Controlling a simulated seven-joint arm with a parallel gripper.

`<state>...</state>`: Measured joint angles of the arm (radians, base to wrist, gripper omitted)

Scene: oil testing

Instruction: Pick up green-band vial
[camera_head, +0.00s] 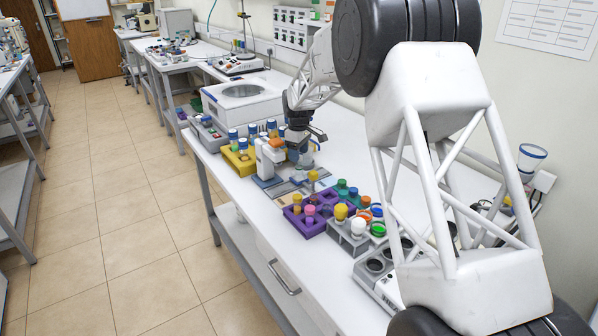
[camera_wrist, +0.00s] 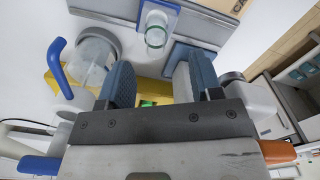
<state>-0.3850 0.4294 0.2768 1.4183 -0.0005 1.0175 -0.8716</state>
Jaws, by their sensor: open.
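My gripper (camera_head: 302,152) is over the bench beside a white instrument (camera_head: 268,158), pointing down. In the wrist view its two blue-grey finger pads (camera_wrist: 162,80) stand apart with a gap between them. In that gap a small green patch (camera_wrist: 148,103) shows against yellow; most of it is hidden by the gripper body, and I cannot tell whether it is the green-band vial. A clear glass vessel (camera_wrist: 156,32) in a blue holder is beyond the fingertips. No green band can be made out clearly in the head view. Nothing is visibly held.
A yellow rack (camera_head: 232,163) with blue-capped bottles is left of the instrument. A purple rack (camera_head: 301,224) with coloured-cap vials and a grey rack (camera_head: 345,240) are nearer. Green caps (camera_head: 343,185) show behind. A white box (camera_head: 240,107) stands farther back.

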